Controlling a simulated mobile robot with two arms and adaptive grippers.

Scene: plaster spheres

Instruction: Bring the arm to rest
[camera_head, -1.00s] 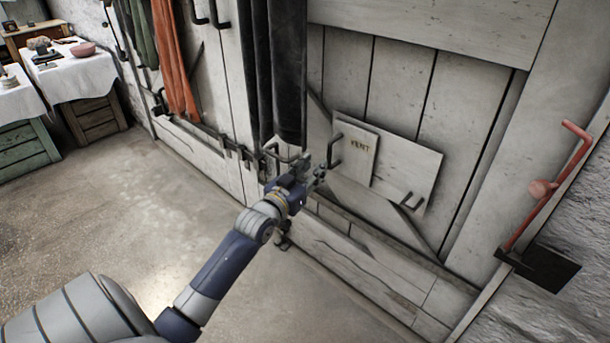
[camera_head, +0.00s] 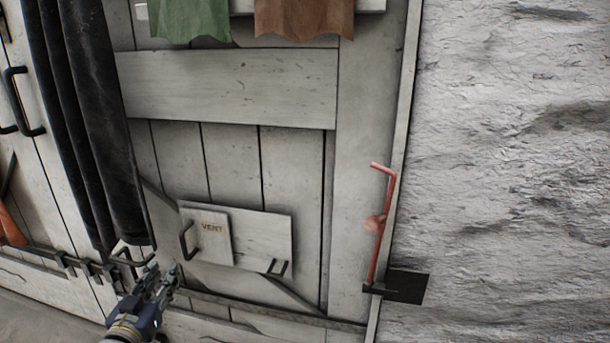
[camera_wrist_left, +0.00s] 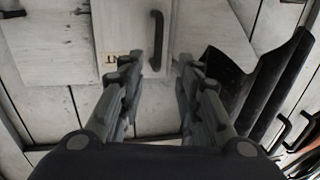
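My left gripper (camera_head: 164,279) is at the lower left of the head view, in front of the plank door. In the left wrist view its two fingers (camera_wrist_left: 155,75) stand apart with nothing between them. The black handle of the vent panel (camera_wrist_left: 157,40) lies beyond the fingertips, and I see no contact. In the head view that handle (camera_head: 187,240) is just above and right of the gripper. My right gripper is in neither view.
The small vent panel (camera_head: 212,237) is mounted on a pale board on the door. Dark strips (camera_head: 108,130) hang left of it. A red lever (camera_head: 384,225) is by the door's right edge, beside a rough stone wall (camera_head: 500,170). Green (camera_head: 188,18) and brown (camera_head: 304,18) cloths hang above.

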